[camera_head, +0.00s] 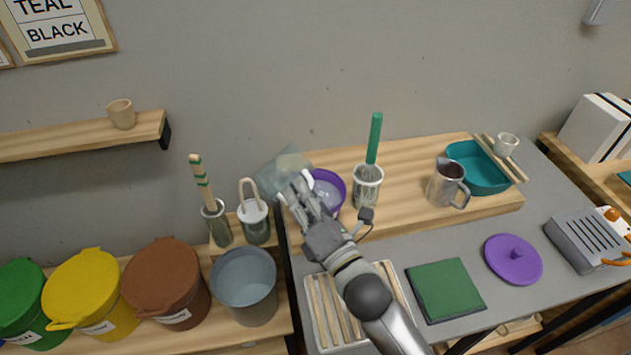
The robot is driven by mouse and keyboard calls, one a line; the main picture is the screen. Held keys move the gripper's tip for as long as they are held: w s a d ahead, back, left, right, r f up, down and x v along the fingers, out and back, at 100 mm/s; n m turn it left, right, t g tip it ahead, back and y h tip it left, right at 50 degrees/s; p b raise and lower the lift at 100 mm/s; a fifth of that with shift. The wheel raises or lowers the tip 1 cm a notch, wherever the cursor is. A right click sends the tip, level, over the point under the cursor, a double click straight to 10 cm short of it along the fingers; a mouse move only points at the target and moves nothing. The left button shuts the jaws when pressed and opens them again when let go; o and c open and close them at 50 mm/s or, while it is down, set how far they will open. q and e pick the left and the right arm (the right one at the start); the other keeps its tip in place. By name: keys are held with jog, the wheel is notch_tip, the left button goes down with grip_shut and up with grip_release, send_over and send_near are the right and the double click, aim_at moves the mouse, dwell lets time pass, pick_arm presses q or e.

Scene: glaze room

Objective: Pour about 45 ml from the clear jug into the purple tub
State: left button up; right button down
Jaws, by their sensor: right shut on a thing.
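The clear jug (284,166) is see-through with a faint blue-green tint. It is held in the air at the left end of the wooden riser and looks tilted. My right gripper (302,193) is shut on it, and the fingers hide its lower part. The purple tub (339,182) stands on the riser just right of the fingers, with a pale bluish content showing inside. The fingers cover its left side. I cannot tell whether any liquid is flowing between jug and tub. My left gripper is out of view.
Right of the tub stands a clear beaker (367,189) with a green-handled whisk. Farther right are a metal pitcher (444,187) and a teal basin (468,155). A grey bucket (244,280) and lidded tubs stand at lower left. A purple lid (513,260) lies at front right.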

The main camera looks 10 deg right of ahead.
jog(key=shift+d+f+n, duration=0.1)
jog(key=shift+f+n, duration=0.05)
jog(key=shift+n, duration=0.35)
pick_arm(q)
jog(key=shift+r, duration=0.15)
pick_arm(e)
jog(key=shift+f+n+y, duration=0.25)
jog(key=shift+n+y, duration=0.05)
jog(key=shift+n, duration=0.2)
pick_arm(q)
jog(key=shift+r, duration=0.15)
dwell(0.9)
